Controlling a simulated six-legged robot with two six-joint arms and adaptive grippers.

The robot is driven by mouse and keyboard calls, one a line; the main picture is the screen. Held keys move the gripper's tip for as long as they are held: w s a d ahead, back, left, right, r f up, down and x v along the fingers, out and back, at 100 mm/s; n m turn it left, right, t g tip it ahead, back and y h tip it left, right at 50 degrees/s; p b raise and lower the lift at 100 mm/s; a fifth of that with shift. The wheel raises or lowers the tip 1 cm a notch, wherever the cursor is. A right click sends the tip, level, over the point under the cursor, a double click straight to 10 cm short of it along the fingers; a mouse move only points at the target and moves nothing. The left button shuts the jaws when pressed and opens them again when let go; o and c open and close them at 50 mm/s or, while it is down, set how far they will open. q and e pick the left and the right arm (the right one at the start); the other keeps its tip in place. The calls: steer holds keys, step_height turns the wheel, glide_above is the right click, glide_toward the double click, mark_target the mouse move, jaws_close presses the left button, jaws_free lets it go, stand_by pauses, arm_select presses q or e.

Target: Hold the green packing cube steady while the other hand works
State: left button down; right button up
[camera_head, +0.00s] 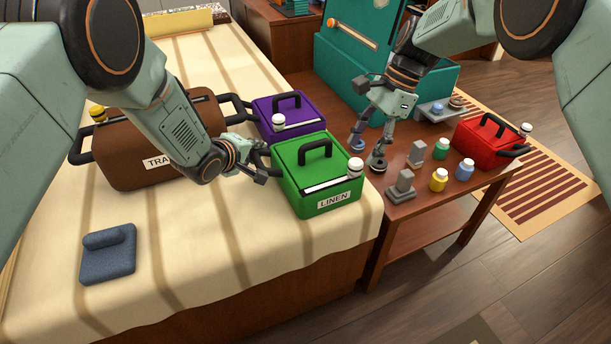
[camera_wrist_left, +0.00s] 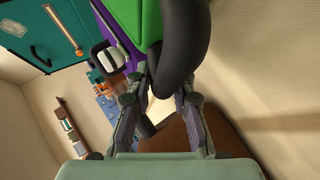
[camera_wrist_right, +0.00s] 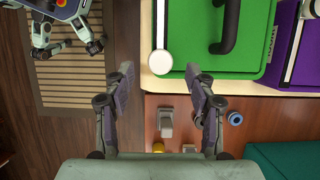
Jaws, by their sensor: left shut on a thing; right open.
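The green packing cube (camera_head: 300,160), labelled LINEN, sits at the bed's edge with a black top handle and a white strip along its lid. My left gripper (camera_head: 262,174) is shut on the black side handle (camera_wrist_left: 180,45) at the cube's left side. My right gripper (camera_head: 368,158) is open and empty, to the right of the cube, over the side table. In the right wrist view the cube (camera_wrist_right: 190,35) lies beyond the open fingers (camera_wrist_right: 163,85), apart from them.
A purple cube (camera_head: 278,128) is behind the green one, and a brown bag (camera_head: 125,125) is left. The side table (camera_head: 425,195) carries grey stands (camera_head: 402,186), several jars and a red cube (camera_head: 482,148). A teal case (camera_head: 345,75) stands behind. A blue cushion (camera_head: 108,262) lies on the bed.

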arm_select(q)
steer(key=shift+s+f, duration=0.15)
steer(key=shift+f, duration=0.05)
arm_select(e)
steer(key=shift+v, duration=1)
steer(key=v, duration=1.2)
arm_select(q)
steer(key=c, duration=1.3)
jaws_free()
steer(key=shift+o, duration=1)
steer(key=shift+r, duration=0.15)
steer(key=v, duration=1.2)
